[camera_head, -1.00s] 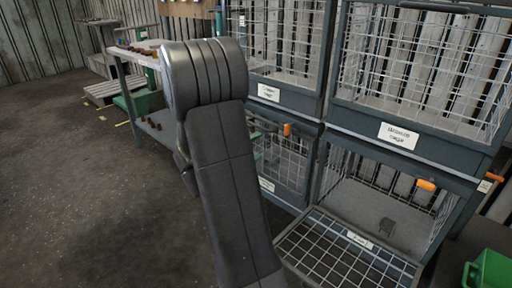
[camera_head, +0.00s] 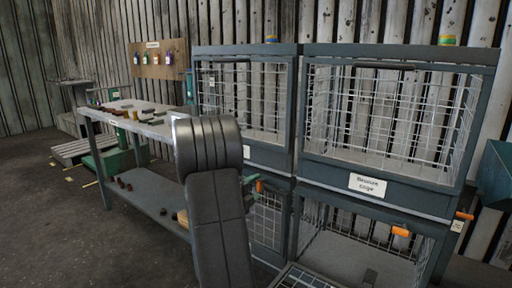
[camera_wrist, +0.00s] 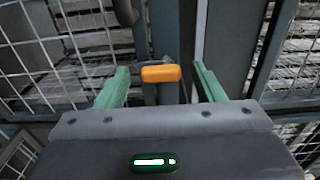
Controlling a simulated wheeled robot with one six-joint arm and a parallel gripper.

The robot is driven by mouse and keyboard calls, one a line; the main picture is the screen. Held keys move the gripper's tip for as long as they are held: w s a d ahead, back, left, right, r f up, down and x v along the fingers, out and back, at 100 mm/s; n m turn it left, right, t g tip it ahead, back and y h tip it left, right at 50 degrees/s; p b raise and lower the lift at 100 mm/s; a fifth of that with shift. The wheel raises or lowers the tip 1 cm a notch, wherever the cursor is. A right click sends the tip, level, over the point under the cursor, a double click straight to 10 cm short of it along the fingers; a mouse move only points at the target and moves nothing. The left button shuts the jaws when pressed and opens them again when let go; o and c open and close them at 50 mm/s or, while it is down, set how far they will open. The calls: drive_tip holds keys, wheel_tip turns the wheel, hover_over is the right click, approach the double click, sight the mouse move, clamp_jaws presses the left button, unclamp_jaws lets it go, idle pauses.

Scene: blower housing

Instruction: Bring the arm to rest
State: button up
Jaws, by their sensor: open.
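My gripper (camera_wrist: 160,68) is open, its two green fingers spread apart in the wrist view. An orange latch handle (camera_wrist: 161,74) shows in the gap between the fingers, with cage frame and mesh behind. I cannot tell how far the handle is from the fingers; no grip on it shows. In the head view my arm rises in front of the cages and hides most of the gripper. An orange latch (camera_head: 259,186) shows just right of my arm, on the lower left cage.
Stacked wire cages (camera_head: 382,122) fill the right. The lower right cage's mesh door (camera_head: 297,277) is folded down, with a small dark object (camera_head: 370,277) inside. A workbench (camera_head: 106,119) with small parts stands left. A green bin (camera_head: 498,172) is at far right. Open floor (camera_head: 60,225) lies left.

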idle(0.4)
drive_tip(key=p+v, duration=0.1)
drive_tip(key=v, duration=1.3)
drive_tip(key=b+x, duration=0.1)
drive_tip(key=x, duration=1.2)
drive_tip(key=shift+w+d, duration=0.25)
drive_tip(key=shift+w+d+f, duration=0.1)
drive_tip(key=shift+w, duration=0.2)
drive_tip(key=shift+a+r+m+b, duration=0.1)
drive_tip(key=shift+r+m+b, duration=0.2)
drive_tip(key=shift+m, duration=2.7)
drive_tip(key=shift+a+r+m+b, duration=0.15)
drive_tip(key=shift+m+b, duration=0.3)
drive_tip(key=shift+m, duration=2.55)
drive_tip(key=shift+d+r+m+b, duration=0.1)
drive_tip(key=shift+r+m+b, duration=0.25)
drive_tip(key=shift+m, duration=2.65)
